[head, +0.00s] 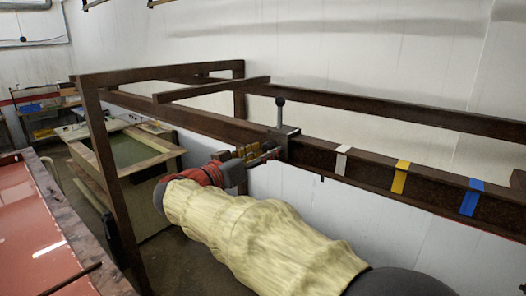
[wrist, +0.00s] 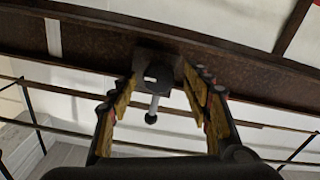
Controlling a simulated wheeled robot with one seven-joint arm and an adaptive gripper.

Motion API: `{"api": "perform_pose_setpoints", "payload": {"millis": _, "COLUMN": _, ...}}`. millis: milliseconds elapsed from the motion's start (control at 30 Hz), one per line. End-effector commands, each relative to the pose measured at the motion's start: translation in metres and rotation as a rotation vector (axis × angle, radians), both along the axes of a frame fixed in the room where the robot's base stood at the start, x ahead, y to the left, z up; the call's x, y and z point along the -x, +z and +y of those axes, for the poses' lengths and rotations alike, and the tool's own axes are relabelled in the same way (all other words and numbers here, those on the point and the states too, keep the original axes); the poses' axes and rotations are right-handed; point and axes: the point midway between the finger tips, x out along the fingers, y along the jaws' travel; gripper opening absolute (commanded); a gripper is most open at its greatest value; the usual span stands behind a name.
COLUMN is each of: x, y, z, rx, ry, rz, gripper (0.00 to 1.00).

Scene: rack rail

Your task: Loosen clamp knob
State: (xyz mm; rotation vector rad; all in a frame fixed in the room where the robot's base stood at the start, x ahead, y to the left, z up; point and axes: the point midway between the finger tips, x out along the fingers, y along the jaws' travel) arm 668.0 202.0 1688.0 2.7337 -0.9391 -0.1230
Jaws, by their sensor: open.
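A dark clamp (head: 284,138) sits on the brown rusty rail (head: 318,157) in the head view. My gripper (head: 268,150) is just left of the clamp in the head view. In the wrist view my gripper (wrist: 160,84) is open, with yellow pads on either side and nothing between them. I cannot tell if a fingertip touches the clamp.
White (head: 342,160), yellow (head: 400,176) and blue (head: 470,198) tape bands mark the rail right of the clamp. A brown crossbar (head: 212,89) and an upright post (head: 115,180) stand to the left. A red-topped table (head: 40,225) fills the lower left.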

Motion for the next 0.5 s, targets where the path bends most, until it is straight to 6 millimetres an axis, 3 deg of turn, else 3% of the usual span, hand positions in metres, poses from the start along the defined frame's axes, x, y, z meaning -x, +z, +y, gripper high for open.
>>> {"api": "perform_pose_setpoints", "payload": {"millis": 200, "x": 0.0000, "y": -0.0001, "z": -0.0003, "rx": 0.000, "ry": 0.000, "rz": 0.000, "gripper": 0.48}}
{"api": "perform_pose_setpoints", "payload": {"millis": 500, "x": 0.0002, "y": 0.0000, "z": -0.0002, "rx": 0.000, "ry": -0.001, "rz": 0.000, "gripper": 0.31}}
